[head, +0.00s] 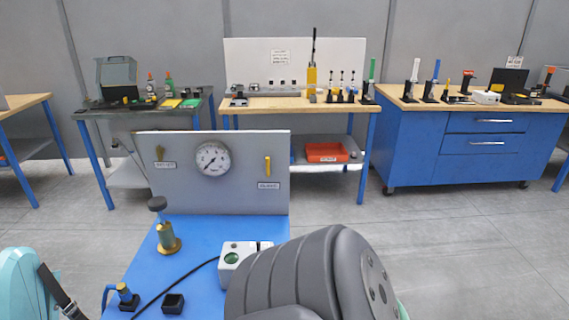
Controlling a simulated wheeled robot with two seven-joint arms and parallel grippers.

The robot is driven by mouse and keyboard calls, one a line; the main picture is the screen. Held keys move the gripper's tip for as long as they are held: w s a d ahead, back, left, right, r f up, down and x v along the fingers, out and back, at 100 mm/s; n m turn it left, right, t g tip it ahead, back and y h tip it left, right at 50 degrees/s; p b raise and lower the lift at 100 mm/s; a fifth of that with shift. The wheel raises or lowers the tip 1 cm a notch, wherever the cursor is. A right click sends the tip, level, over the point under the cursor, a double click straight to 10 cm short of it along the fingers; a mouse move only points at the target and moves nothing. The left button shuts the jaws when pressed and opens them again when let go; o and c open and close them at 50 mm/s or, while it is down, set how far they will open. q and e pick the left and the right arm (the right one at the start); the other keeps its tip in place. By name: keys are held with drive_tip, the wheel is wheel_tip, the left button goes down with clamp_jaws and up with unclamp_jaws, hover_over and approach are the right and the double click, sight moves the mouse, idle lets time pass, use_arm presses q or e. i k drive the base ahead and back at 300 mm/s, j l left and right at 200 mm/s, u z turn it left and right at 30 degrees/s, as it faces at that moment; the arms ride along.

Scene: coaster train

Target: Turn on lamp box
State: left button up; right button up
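The lamp box appears to be the small white box (238,249) on the blue table in the head view. It has a round green part on its front and a small dark upright part at its top right. A black cable runs from its left side across the table. A large dark grey ribbed shape (310,275) covers its lower right. I cannot tell whether the lamp is lit. Neither of my grippers can be made out in this view.
The blue table (205,238) has a grey panel (225,200) with a gauge (212,158). A brass valve-like piece (167,238) and a blue-handled piece (125,297) stand left of the box. A teal shape (15,285) is at the lower left. Benches with tools line the wall.

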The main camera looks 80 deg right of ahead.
sight(232, 254)
drive_tip(key=z, duration=2.15)
